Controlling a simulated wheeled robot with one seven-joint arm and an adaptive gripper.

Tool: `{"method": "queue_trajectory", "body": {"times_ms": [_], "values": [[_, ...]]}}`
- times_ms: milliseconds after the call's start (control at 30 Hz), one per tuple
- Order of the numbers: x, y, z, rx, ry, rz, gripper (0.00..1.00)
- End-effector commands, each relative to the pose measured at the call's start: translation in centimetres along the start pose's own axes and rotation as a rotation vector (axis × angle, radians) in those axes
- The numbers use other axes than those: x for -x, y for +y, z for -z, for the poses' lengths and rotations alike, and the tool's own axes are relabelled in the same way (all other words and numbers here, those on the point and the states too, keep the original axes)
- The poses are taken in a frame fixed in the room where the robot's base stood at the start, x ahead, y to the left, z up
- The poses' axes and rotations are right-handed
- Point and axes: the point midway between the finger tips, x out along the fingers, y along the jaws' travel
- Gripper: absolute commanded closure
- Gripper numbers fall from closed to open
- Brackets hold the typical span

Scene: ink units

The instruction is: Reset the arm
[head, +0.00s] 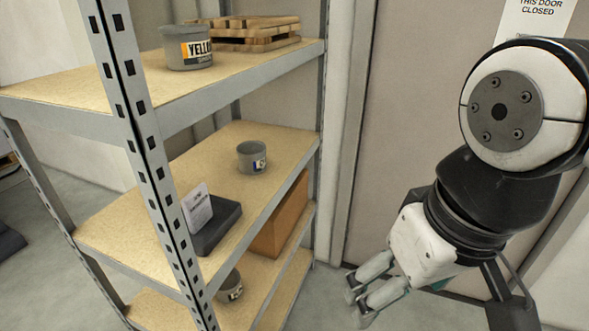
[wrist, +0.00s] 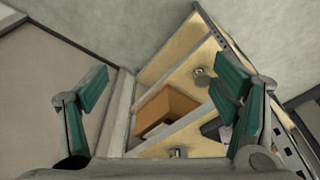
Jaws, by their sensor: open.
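My arm comes in from the right in the head view, with my gripper (head: 362,298) hanging low and pointing down to the left, in front of the door. The gripper is apart from the shelf unit (head: 141,131) on the left. In the wrist view, the two green-padded fingers of my gripper (wrist: 160,108) are spread wide with nothing between their pads. The shelf unit shows beyond and between them.
The shelves hold a grey tub labelled YELLOW (head: 187,48), a wooden pallet stack (head: 245,32), a small grey cup (head: 252,158), a dark scale-like device (head: 215,228), a cardboard box (head: 280,222) and a lower cup (head: 229,287). A door (head: 425,90) stands behind my arm.

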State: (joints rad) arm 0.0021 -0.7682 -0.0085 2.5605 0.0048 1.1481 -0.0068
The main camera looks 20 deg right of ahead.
Motion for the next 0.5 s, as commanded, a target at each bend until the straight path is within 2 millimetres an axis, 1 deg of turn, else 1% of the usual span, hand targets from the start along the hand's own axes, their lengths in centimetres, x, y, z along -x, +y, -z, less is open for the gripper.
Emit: {"method": "queue_trajectory", "body": {"times_ms": [67, 167, 300, 400, 500], "values": [[0.9, 0.0, 0.1, 0.0, 0.01, -0.001, 0.19], [2.9, 0.1, 0.5, 0.001, 0.039, -0.004, 0.19], [6.1, 0.1, 1.1, 0.003, 0.093, -0.009, 0.19], [8.0, 0.2, 1.4, 0.004, 0.126, -0.011, 0.19], [9.1, 0.2, 1.7, 0.005, 0.15, -0.013, 0.19]]}}
